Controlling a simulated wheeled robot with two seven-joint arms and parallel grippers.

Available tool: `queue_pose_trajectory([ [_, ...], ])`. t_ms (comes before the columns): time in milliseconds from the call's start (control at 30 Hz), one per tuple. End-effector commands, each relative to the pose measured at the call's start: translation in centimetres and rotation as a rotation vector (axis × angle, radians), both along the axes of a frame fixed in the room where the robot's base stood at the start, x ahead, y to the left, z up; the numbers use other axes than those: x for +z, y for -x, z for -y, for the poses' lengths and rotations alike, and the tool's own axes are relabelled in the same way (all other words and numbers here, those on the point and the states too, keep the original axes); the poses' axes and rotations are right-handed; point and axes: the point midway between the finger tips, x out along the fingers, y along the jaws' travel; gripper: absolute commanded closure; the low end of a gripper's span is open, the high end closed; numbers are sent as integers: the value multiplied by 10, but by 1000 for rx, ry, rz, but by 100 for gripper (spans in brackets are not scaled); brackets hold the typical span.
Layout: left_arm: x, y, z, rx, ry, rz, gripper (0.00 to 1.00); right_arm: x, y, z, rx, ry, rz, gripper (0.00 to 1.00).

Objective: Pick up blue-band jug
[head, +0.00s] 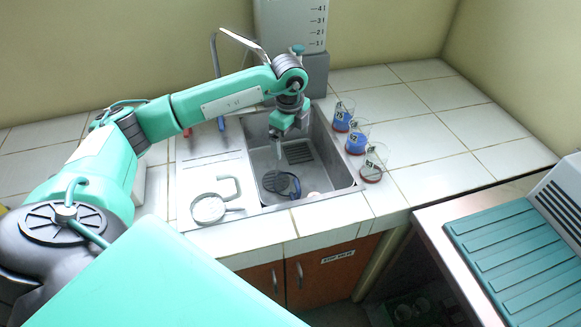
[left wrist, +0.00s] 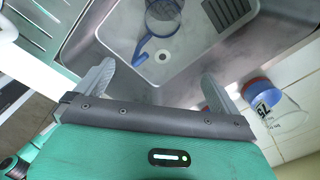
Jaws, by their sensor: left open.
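A clear jug with a blue band and blue handle lies in the sink (head: 348,181); in the head view this blue-band jug (head: 281,184) looks dark and sits low in the basin. It also shows at the top of the left wrist view (left wrist: 164,14), with its handle pointing down and left. My left gripper (head: 287,143) hangs above the sink, pointing down, and is apart from the jug. In the left wrist view its two fingers are spread with nothing between them (left wrist: 158,86). My right gripper is not in view.
Several labelled clear vessels stand right of the sink, two with blue contents (head: 356,143) and one with a red base (head: 373,166). Another clear jug (head: 208,209) with a grey-green handle is on the draining board (head: 200,165). A tap and a large graduated container (head: 290,25) stand behind.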

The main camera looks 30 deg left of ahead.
Motion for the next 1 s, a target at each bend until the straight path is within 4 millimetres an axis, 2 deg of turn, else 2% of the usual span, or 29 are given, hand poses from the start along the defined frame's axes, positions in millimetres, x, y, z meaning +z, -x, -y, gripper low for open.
queue_pose_trajectory([
  [100,-6,0,-2,5,-7,-5,0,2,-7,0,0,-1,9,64],
  [167,-14,0,-2,5,-6,-7,0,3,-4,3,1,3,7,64],
  [400,-60,-1,-1,5,-6,-5,0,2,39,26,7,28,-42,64],
  [500,-74,-2,-1,5,-5,-5,0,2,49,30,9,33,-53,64],
  [600,-81,-2,-1,4,-5,-4,0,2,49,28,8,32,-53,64],
  [733,-91,-3,-1,4,-5,-4,0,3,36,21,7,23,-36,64],
  [900,-118,-3,-1,5,-5,-5,0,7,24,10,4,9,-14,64],
  [1000,-131,-4,0,4,-5,-4,0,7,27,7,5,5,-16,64],
])
